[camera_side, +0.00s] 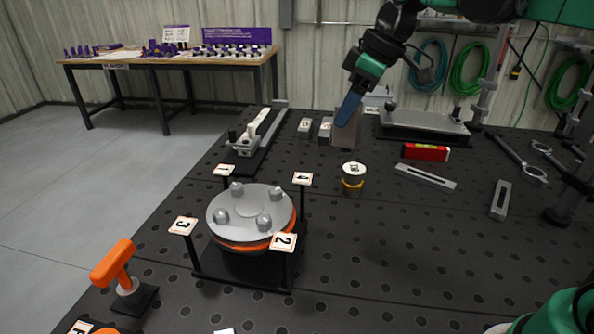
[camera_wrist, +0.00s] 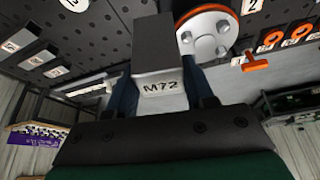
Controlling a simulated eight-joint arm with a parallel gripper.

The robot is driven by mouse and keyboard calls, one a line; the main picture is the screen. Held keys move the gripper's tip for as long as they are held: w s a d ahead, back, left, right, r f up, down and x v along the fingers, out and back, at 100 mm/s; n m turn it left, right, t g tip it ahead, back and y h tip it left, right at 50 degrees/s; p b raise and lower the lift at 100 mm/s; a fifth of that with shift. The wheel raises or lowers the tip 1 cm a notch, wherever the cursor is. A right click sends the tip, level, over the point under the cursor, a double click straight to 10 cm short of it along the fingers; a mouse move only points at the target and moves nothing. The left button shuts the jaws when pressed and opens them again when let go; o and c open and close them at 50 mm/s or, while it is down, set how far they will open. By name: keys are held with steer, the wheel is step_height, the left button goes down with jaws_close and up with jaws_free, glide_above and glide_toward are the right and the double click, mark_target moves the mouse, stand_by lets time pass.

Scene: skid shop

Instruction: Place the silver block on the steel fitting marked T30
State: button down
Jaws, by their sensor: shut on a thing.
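My gripper (camera_side: 350,108) is shut on a silver block (camera_side: 345,134), held above the black perforated table. In the wrist view the block (camera_wrist: 154,60) sits between the two fingers, and its near face reads M72. The steel fitting (camera_side: 353,179) is a short upright cylinder with a yellow band and a white top label, which looks like T30 but is small and turned. It stands on the table below and slightly right of the block in the side view, apart from it. In the wrist view a round white label (camera_wrist: 53,5) shows at the top edge.
A bolted round flange (camera_side: 250,212) on a black stand with numbered tags is at front left. An orange-handled tool (camera_side: 113,264) stands beside it. Small labelled blocks (camera_side: 305,128) lie behind. A red level (camera_side: 426,152) and slotted bars (camera_side: 426,176) lie to the right.

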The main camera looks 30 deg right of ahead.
steer(key=w+d+f+m, duration=0.2)
steer(key=w+d+f, duration=0.2)
steer(key=w+d, duration=0.5)
glide_above(354, 168)
step_height(354, 168, down, 5)
steer(key=shift+f+h, duration=0.4)
steer(key=shift+f, duration=1.45)
steer(key=shift+f, duration=0.15)
steer(key=shift+c, duration=1.6)
jaws_free()
